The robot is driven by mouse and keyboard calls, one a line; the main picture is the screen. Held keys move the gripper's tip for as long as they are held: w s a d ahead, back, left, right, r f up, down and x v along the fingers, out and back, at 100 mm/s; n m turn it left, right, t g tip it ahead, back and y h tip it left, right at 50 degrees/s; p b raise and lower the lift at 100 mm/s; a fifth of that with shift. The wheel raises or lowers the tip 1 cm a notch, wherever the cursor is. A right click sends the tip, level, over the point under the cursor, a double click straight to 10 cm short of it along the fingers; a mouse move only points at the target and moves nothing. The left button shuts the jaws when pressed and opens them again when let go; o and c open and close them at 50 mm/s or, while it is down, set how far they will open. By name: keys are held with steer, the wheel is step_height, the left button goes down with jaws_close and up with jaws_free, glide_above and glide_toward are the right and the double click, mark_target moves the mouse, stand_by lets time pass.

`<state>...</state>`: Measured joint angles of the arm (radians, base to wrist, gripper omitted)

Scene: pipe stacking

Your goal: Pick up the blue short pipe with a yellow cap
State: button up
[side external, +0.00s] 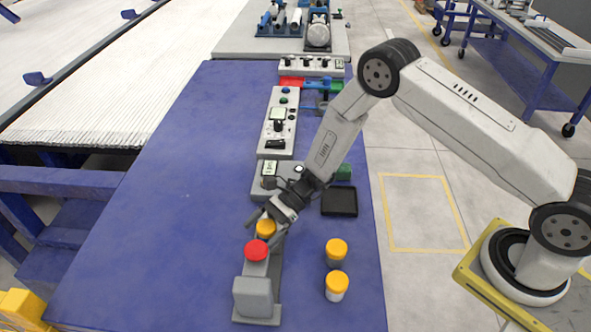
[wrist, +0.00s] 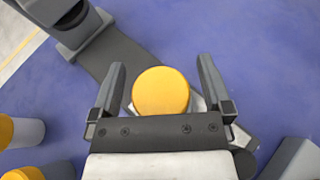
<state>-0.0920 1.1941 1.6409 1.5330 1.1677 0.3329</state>
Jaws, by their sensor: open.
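The fingers are open, with a visible gap on each side of the cap. The body under this cap is mostly hidden, so I cannot tell whether it is blue.
A black square tray (side external: 339,201) and a grey control box (side external: 277,125) lie farther back. The left part of the blue table (side external: 160,210) is clear.

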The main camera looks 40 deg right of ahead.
steer(key=c, duration=1.3)
steer(key=shift+o, duration=0.2)
steer(key=shift+r, duration=0.2)
steer(key=shift+r, duration=0.85)
steer(key=s+d+r, duration=0.5)
steer(key=s+r, duration=0.6)
steer(key=s, duration=0.2)
